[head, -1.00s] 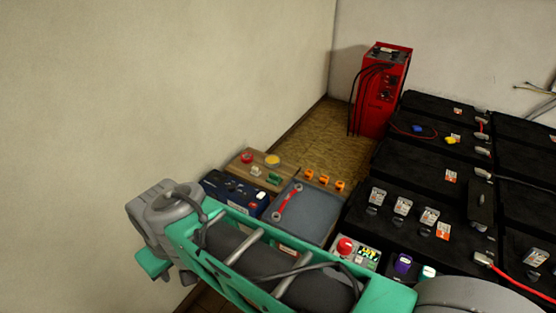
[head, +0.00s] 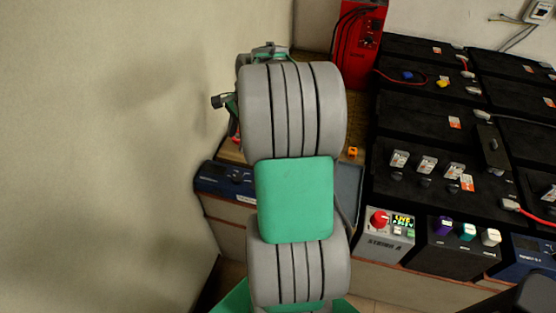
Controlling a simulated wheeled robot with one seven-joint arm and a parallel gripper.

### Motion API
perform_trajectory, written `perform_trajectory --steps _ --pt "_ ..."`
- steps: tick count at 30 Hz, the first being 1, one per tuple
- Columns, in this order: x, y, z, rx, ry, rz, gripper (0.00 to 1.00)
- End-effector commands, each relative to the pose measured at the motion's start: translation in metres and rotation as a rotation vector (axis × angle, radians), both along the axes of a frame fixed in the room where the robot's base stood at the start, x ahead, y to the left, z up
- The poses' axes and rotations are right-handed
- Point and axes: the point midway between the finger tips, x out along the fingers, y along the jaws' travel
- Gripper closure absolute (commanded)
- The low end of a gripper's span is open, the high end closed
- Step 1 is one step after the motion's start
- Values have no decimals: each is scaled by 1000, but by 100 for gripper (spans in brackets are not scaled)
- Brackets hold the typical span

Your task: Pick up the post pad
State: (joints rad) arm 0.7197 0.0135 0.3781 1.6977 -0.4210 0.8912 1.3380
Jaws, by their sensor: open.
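I cannot pick out the post pad; my arm covers most of the wooden board (head: 230,150) at the left, where small coloured pieces showed before. My arm rises through the middle of the head view. My gripper (head: 229,107) is mostly hidden behind the top grey joint. Only small dark and green parts show at that joint's upper left, close to the wall and above the board. It is open, and I see nothing held in it. Whether it touches anything is hidden.
A blue battery (head: 216,180) stands at the left. A grey tray (head: 348,188) is partly behind my arm. An orange piece (head: 353,153) lies beside it. Black batteries (head: 425,150) fill the right. A red charger (head: 358,45) stands behind. A grey tester (head: 385,234) is in front. The wall is close left.

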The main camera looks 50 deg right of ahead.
Motion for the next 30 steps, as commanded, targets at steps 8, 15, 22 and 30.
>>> perform_trajectory --steps 8,15,22,30 --pt "-48 -158 -92 317 54 -845 56" --pt "-42 -161 -120 342 59 -903 56" --pt "-27 -157 -151 341 60 -901 56" --pt "-22 -155 -166 338 56 -902 56"
